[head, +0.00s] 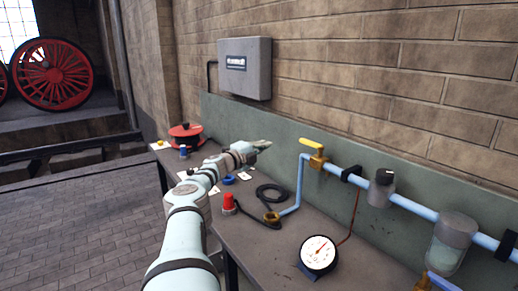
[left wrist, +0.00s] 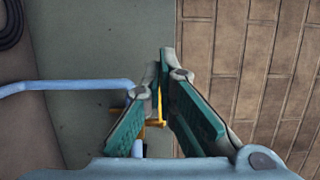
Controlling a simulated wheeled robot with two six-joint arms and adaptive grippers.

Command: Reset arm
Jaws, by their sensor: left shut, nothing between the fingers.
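My left gripper (head: 262,144) is above the workbench (head: 265,245), near the green back panel (head: 290,140) and left of the yellow-handled valve (head: 312,146). In the left wrist view my left gripper (left wrist: 165,60) shows its green-padded fingers meeting at the tips, with nothing between them. The yellow valve handle (left wrist: 152,123) shows behind the fingers in that view, and I cannot tell that they touch. My left arm reaches in from the bottom of the head view. My right gripper is not in view.
A blue pipe (head: 415,207) runs along the panel. A pressure gauge (head: 318,252), a red-capped item (head: 228,202), a black hose (head: 270,192) and a red round part (head: 186,134) are on the bench. A grey box (head: 245,68) hangs on the brick wall.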

